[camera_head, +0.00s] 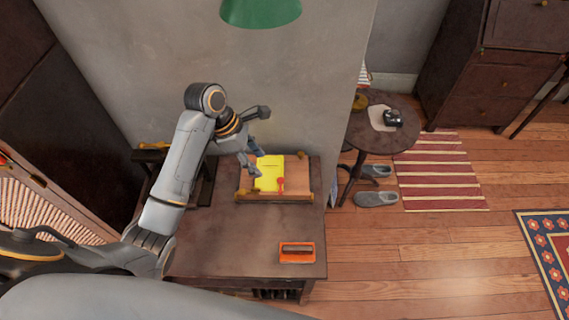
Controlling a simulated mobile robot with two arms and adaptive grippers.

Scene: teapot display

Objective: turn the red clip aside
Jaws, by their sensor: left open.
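A small red clip (281,185) shows at the right edge of a yellow sheet (269,172), which lies on a wooden board (298,172) with brass-coloured corners on the dark table (230,238). My left gripper (254,163) is open over the left edge of the yellow sheet, to the left of the clip and apart from it. I cannot tell whether its fingertips touch the sheet. The far side of the gripper is hidden behind its own fingers. My right gripper is not in view.
An orange tray (297,258) with a dark block in it sits at the table's front right. A green lamp shade (260,11) hangs above. A round side table (382,122) stands to the right, with grey slippers (376,198) on the floor. The table's front left is clear.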

